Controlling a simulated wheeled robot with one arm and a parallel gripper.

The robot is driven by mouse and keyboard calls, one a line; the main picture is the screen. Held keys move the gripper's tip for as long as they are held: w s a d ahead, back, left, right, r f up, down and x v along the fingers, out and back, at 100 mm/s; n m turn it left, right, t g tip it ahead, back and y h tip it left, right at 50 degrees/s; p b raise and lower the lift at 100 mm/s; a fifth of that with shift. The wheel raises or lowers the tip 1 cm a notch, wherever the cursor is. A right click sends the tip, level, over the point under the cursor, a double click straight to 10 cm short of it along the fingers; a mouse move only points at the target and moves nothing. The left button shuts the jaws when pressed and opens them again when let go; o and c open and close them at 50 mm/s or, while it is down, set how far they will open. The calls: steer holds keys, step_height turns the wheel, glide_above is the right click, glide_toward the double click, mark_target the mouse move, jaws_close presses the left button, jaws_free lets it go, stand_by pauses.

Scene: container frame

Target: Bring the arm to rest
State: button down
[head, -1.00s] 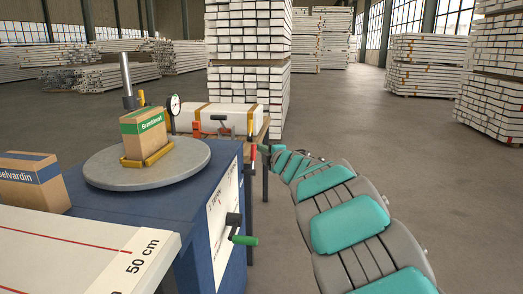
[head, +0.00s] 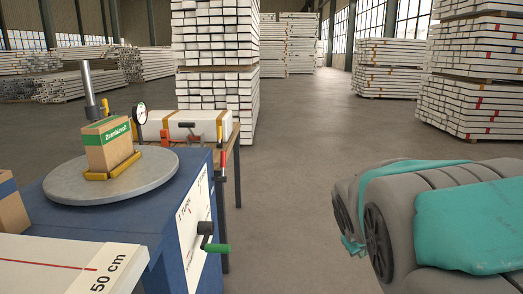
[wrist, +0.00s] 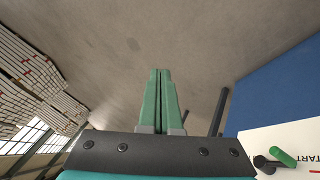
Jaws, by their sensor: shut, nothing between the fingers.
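My gripper (wrist: 159,75) shows in the wrist view with its two green fingers side by side, shut and empty. Bare concrete floor lies behind the fingertips. In the head view my grey and teal arm is folded at the right, and the gripper is mostly hidden; a small teal part shows below the arm's left end. The gripper is apart from the blue bench (head: 110,222) and the crank with the green handle (head: 217,248). The crank's green handle also shows at the lower right of the wrist view (wrist: 283,157).
On the bench a round grey turntable (head: 150,185) carries a brown and green box (head: 107,148) in a yellow holder. A dial gauge (head: 139,115) and a long white package (head: 185,125) stand behind. Stacked white bundles (head: 212,80) stand farther back. Open floor lies in the middle.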

steer(key=s+a+f+m+g+y, duration=0.1)
steer(key=s+a+f+g, duration=0.1)
steer(key=s, duration=0.8)
steer(key=s+a+f+m+g+y, duration=0.1)
steer(key=s+a+f+g, duration=0.2)
steer(key=s, duration=0.7)
steer(key=s+a+f+m+g+y, duration=0.1)
steer(key=s+a+f+g, duration=0.1)
steer(key=s, duration=0.8)
steer(key=shift+s+a+f+m+g+y, duration=0.15)
steer(key=shift+a+f+m+g+y, duration=0.2)
steer(key=shift+a, duration=0.3)
